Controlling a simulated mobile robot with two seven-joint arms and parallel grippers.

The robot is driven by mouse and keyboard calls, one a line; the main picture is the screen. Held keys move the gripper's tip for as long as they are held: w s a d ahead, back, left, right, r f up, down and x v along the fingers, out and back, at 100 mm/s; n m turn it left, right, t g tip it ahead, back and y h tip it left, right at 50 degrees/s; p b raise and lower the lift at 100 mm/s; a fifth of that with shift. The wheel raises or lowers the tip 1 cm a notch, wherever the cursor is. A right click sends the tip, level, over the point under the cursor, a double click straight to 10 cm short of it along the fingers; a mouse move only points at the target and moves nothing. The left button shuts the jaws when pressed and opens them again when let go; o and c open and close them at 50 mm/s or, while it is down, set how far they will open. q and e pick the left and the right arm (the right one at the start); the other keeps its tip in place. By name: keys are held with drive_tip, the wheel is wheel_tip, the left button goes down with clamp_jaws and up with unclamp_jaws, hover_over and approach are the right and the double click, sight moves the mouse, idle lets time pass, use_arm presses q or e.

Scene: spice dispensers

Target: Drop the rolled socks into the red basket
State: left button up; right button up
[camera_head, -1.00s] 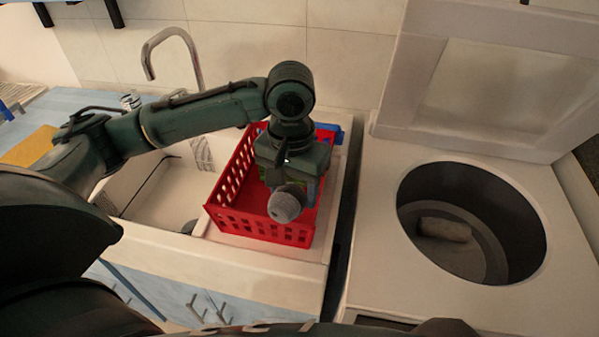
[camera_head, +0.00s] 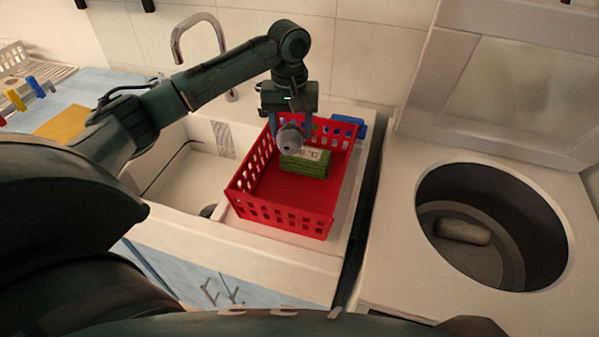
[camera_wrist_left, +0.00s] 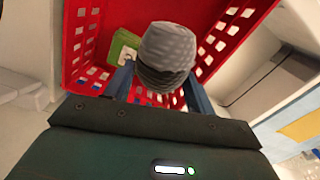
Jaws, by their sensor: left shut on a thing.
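The rolled socks (camera_head: 289,138) are a grey rounded bundle, held between the fingers of my left gripper (camera_head: 289,122). They also show in the left wrist view (camera_wrist_left: 166,55), pinched between two blue-grey fingers. The gripper is shut on them and hangs over the back left part of the red basket (camera_head: 285,220). The basket stands on the sink counter, with holes in its walls. A green box with a white label (camera_head: 305,163) lies inside it, just right of the socks in the head view. How far the socks are above the basket floor I cannot tell. My right gripper is not in view.
A white sink (camera_head: 190,165) with a tap (camera_head: 200,45) lies left of the basket. A top-loading washer with an open lid stands right, with a pale roll (camera_head: 463,232) in its drum. A blue object (camera_head: 350,123) sits behind the basket. The basket's front floor is clear.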

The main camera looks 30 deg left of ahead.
use_arm(q)
drive_tip(key=shift+f, duration=1.55)
drive_tip(key=o, duration=1.1)
drive_tip(key=shift+c, duration=0.2)
wheel_tip(320, 180, up, 13)
drive_tip(key=shift+r, duration=0.1)
